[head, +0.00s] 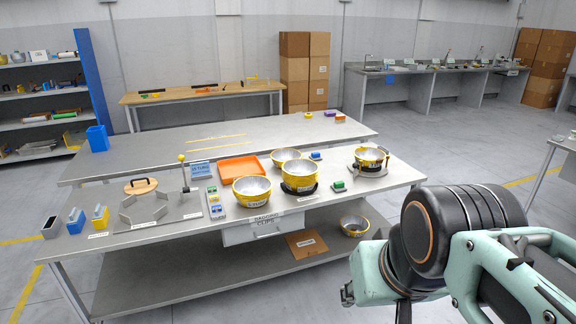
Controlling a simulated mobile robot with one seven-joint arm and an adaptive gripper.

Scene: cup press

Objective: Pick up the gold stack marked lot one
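Several gold bowl-shaped stacks with silvery insides stand on the front steel table (100,262). One is at the left (252,196), beside a taller one (300,180) with a dark base. Another gold stack (284,154) stands behind them, and one (370,160) stands apart at the right on a round plate. A further gold-and-silver bowl (354,227) is on the lower shelf. Dark markings show on some gold sides, but they are too small to read, so I cannot tell which is lot one. My arm fills the lower right; my gripper's fingers do not show.
An orange tray (240,168) lies behind the left stack. A metal fixture with a yellow-knobbed lever (183,172), a round wooden lid (140,186) and small blue and yellow bins (100,217) stand at the left. Small coloured blocks sit between the stacks. The front right table corner is clear.

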